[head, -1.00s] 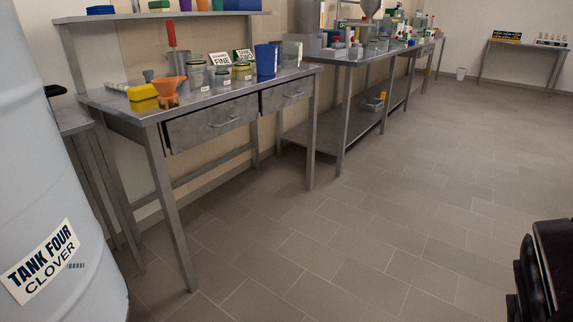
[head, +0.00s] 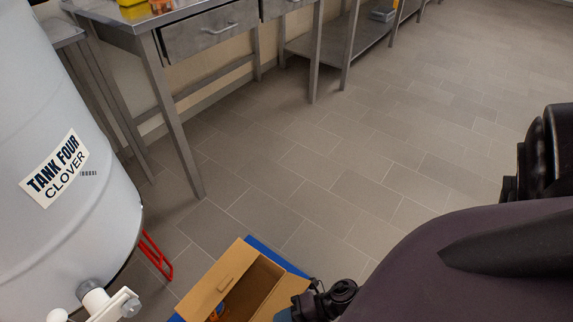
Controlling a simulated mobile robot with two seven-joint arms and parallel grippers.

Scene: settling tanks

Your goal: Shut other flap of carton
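The brown cardboard carton (head: 207,283) stands low at the bottom centre of the head view, cut off by the bottom edge. A panel with a small slot lies on its left side. To the right of it the carton is open, with a shadowed gap (head: 257,284) and another brown panel (head: 286,296) at the right. Something small and orange (head: 217,312) shows at the carton's lower left. Dark parts of my own arm are close to the carton's right side and at the right edge. Neither gripper's fingertips can be seen.
A blue surface (head: 272,254) shows around the carton's edges. The white tank labelled TANK FOUR CLOVER (head: 62,170) stands at left, with a white valve (head: 108,303) low down and a red metal frame (head: 156,256) beside it. A steel table (head: 150,22) stands behind. The tiled floor is clear.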

